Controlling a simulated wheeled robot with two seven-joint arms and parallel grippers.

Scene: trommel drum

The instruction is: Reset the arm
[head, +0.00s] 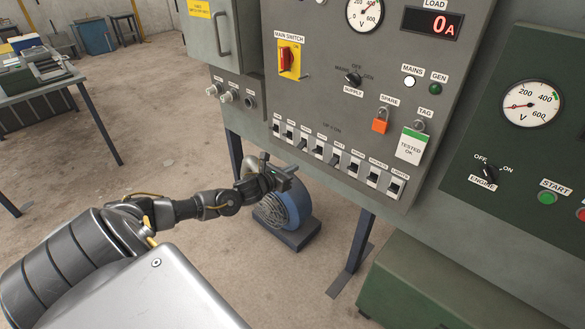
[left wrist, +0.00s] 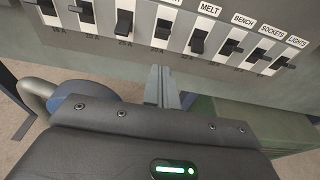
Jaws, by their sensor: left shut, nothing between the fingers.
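My left arm reaches in from the left in the head view. Its gripper (head: 286,171) is shut and empty, in front of the panel and just below the left half of the breaker row. In the left wrist view the closed fingers (left wrist: 163,86) point toward the breakers and seem apart from them. The row of small black breaker switches (head: 335,160) runs along the panel's lower edge. The left wrist view shows several of them close up, including the one labelled MELT (left wrist: 199,40) and the one labelled LIGHTS (left wrist: 282,63). My right gripper is out of view.
The grey panel carries a red main switch (head: 287,57), an orange padlock (head: 380,122) and a load display (head: 431,24) reading 0 A. A blue blower (head: 292,202) stands on the floor below. A green control panel (head: 535,125) is at right, a table (head: 40,88) at left.

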